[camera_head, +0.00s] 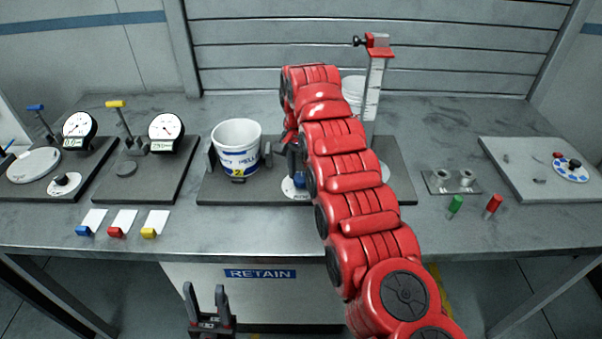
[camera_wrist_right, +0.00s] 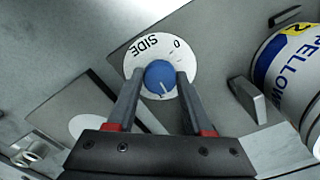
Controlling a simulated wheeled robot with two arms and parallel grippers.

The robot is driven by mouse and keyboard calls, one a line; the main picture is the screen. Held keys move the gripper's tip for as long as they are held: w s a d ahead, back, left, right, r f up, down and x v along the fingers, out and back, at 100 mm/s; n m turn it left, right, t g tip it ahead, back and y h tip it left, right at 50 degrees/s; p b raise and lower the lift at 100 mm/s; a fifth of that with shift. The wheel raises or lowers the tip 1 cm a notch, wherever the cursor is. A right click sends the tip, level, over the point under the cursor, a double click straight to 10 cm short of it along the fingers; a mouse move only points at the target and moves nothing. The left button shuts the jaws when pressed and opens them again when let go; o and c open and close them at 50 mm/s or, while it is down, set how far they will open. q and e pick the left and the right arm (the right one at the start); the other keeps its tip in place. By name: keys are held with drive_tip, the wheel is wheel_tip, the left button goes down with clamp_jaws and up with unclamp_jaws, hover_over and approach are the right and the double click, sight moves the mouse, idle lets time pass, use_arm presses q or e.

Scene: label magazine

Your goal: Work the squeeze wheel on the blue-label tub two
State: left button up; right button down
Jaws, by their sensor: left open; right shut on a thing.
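The blue-label tub two (camera_head: 237,150) is a white tub with a blue band and a yellow "2" tag. It stands upright on a dark plate (camera_head: 222,192), with a dark upright jaw close to each side. The wheel is a blue knob (camera_wrist_right: 160,77) on a white dial (camera_wrist_right: 185,52) marked SIDE and 0. My right gripper (camera_wrist_right: 158,84) is shut on the knob, one finger on each side. In the head view my red right arm hides most of this gripper and part of the dial (camera_head: 291,188). My left gripper (camera_head: 206,293) is open and empty, in front of the table.
Two gauges (camera_head: 166,126) stand at the left. Coloured label tabs (camera_head: 122,221) lie near the front edge. Green and red pegs (camera_head: 493,206) stand at the right.

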sight(301, 177)
drive_tip(key=m+p, duration=0.1)
drive_tip(key=m, duration=0.4)
drive_tip(key=shift+m, duration=0.3)
idle(0.4)
drive_tip(key=shift+c, duration=1.5)
unclamp_jaws()
drive_tip(key=shift+w, duration=0.1)
wheel_tip(301, 177, up, 5)
drive_tip(key=p, duration=0.3)
wheel_tip(301, 177, up, 12)
drive_tip(key=p, duration=1.2)
drive_tip(key=shift+r, duration=0.25)
drive_tip(key=shift+f, duration=0.1)
